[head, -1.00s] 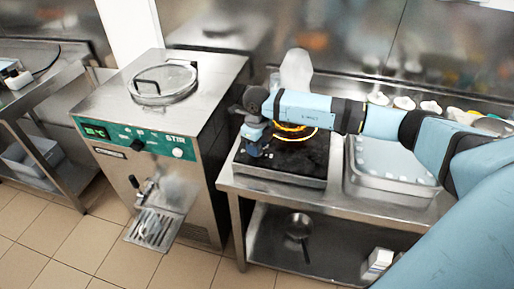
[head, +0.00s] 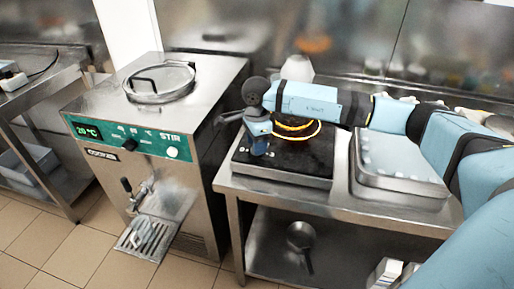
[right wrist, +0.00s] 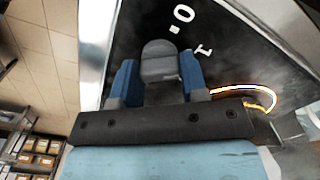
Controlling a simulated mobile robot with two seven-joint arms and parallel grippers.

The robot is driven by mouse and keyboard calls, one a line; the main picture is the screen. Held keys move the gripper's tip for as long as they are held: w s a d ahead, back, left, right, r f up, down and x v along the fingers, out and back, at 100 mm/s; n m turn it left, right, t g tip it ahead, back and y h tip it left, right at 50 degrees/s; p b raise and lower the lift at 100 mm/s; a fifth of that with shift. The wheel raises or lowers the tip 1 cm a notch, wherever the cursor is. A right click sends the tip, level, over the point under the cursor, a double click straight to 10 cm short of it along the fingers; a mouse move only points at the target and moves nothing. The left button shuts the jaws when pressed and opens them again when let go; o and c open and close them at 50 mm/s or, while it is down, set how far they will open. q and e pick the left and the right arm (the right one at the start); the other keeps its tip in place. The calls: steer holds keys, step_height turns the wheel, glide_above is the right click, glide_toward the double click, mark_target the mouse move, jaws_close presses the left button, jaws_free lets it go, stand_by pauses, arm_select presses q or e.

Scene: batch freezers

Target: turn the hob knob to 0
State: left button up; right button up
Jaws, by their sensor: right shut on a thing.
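The hob (head: 290,165) is a black plate with an orange glowing ring (head: 314,131) on the steel table. My right gripper (head: 259,148) points down at the hob's front left part. In the right wrist view the grey hob knob (right wrist: 160,60) stands between the two blue fingers of my right gripper (right wrist: 161,88), which is shut on it. A white 0 (right wrist: 183,13), a dot and a 1 (right wrist: 203,48) show on the black panel beside the knob. The knob's pointer mark cannot be made out. In the head view the gripper hides the knob. My left gripper is out of view.
A batch freezer (head: 140,165) with a green control panel stands left of the hob. A steel tray (head: 405,180) sits right of the hob on the steel table (head: 350,211). A pan (head: 300,238) lies on the lower shelf. A pale container (head: 298,68) stands behind the hob.

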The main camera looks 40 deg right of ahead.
steer(key=n+b, duration=0.1)
steer(key=n, duration=0.1)
steer(key=shift+f+n+b, duration=0.1)
steer(key=shift+n+b, duration=0.25)
steer(key=shift+n, duration=0.05)
steer(key=n+b, duration=0.1)
steer(key=n, duration=0.1)
steer(key=shift+n, duration=0.4)
steer(key=shift+n+b, duration=0.85)
steer(key=shift+n, duration=0.35)
steer(key=shift+n+b, duration=0.3)
steer(key=shift+n, duration=0.3)
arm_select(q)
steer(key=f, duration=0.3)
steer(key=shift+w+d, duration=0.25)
arm_select(e)
steer(key=shift+n, duration=0.6)
arm_select(q)
steer(key=shift+b, duration=0.3)
arm_select(e)
steer(key=shift+r, duration=0.2)
steer(key=o, duration=0.9)
